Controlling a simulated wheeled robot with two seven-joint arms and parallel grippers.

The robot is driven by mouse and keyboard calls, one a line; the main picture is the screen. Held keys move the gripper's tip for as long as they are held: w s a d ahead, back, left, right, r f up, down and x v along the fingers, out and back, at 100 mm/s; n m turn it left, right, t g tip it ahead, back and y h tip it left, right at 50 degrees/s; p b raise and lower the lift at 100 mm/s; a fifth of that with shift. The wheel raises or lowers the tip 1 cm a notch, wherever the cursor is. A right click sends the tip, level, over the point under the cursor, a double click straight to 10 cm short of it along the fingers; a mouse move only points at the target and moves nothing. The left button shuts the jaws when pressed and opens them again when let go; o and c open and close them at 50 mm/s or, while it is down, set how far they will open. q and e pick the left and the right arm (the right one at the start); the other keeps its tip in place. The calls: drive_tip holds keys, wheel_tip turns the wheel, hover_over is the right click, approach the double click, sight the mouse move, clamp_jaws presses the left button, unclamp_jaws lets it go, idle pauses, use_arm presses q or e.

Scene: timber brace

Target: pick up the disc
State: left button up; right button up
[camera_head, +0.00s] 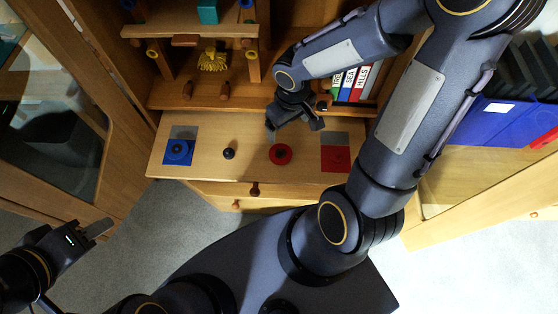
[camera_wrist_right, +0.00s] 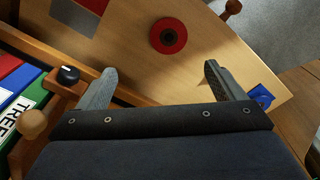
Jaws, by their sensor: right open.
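A red disc (camera_head: 280,154) with a dark centre lies flat on the wooden worktop, right of the middle. It also shows in the right wrist view (camera_wrist_right: 168,36), beyond the fingertips. A blue disc (camera_head: 178,151) lies on a blue square at the worktop's left. My right gripper (camera_head: 294,124) is open and empty, just behind the red disc and apart from it; its two fingers (camera_wrist_right: 159,70) are spread wide in the wrist view. My left gripper (camera_head: 103,229) is at the lower left, away from the worktop; its finger opening is unclear.
A small black knob (camera_head: 229,153) stands between the discs. A red square (camera_head: 336,159) with a grey patch lies at the worktop's right. Shelves with binders (camera_head: 350,84), pegs and a yellow item (camera_head: 212,58) rise behind. Drawers with knobs (camera_head: 254,189) are below the front edge.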

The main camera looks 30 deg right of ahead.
sight(281, 153)
drive_tip(key=shift+n+g, duration=0.3)
drive_tip(key=shift+n, duration=0.1)
drive_tip(key=f+b, duration=0.1)
drive_tip(key=f, duration=0.3)
drive_tip(key=a+f+b, duration=0.1)
drive_tip(key=f, duration=0.4)
drive_tip(key=w+f+b, duration=0.1)
drive_tip(key=f, duration=0.3)
drive_tip(key=shift+a+f+b, duration=0.35)
drive_tip(key=shift+b, duration=0.05)
drive_tip(key=shift+f+b, duration=0.2)
drive_tip(key=shift+b, duration=0.2)
drive_tip(key=c, duration=1.1)
drive_tip(key=shift+o, duration=0.2)
